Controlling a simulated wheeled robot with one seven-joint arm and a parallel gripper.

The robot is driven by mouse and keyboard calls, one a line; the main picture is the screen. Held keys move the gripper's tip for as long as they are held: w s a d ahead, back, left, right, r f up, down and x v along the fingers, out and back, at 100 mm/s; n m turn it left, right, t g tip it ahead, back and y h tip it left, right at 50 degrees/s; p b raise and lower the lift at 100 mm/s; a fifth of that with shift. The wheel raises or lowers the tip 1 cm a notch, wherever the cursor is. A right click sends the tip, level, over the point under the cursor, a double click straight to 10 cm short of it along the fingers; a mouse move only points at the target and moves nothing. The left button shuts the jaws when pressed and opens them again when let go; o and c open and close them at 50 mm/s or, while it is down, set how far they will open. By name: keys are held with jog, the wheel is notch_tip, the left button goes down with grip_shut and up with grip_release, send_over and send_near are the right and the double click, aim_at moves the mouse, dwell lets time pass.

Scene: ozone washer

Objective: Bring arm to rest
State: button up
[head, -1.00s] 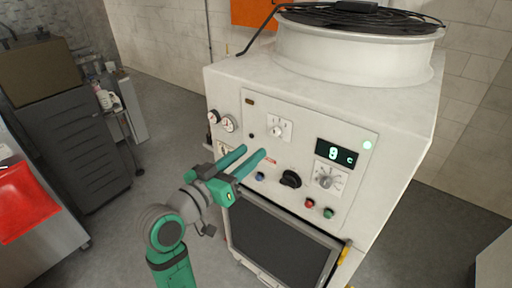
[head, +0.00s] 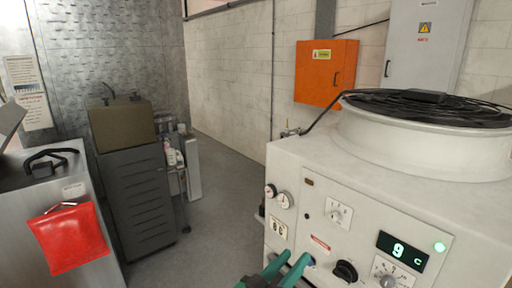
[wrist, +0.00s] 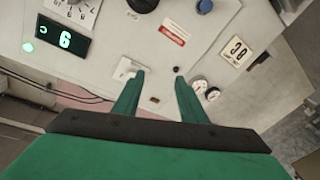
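My gripper (head: 294,258) shows at the bottom edge of the head view, in front of the white washer machine (head: 310,188). Its two green fingers stand apart with nothing between them. In the wrist view, my gripper (wrist: 159,76) is also open and empty, with the machine's panel beyond the fingertips. I cannot tell how far the tips are from the panel. Most of my arm is below the head view's edge.
The panel has a digital display (head: 402,252) reading 9, a black knob (head: 345,270) and small gauges (head: 285,200). A dark grey cabinet (head: 140,205) and a metal counter with a red cloth (head: 70,238) stand left. Grey floor (head: 215,225) is clear between.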

jog(key=s+a+f+n+t+y, duration=0.1)
jog(key=s+a+f+n+y, duration=0.15)
jog(key=s+f, duration=0.4)
jog(key=s+a+f+n+y, duration=0.2)
jog(key=s+f+y, duration=0.15)
jog(key=f, duration=0.55)
jog(key=s+a+f+n+t+y, duration=0.1)
jog(key=s+a+f+n+y, duration=0.2)
jog(key=f, duration=0.5)
jog(key=s+a+f+m+y, duration=0.1)
jog(key=s+m+y, duration=0.2)
jog(key=s, duration=2.3)
jog(key=shift+a+f+m+g, duration=0.3)
jog(key=shift+a+f+m, duration=0.1)
jog(key=shift+m, duration=0.25)
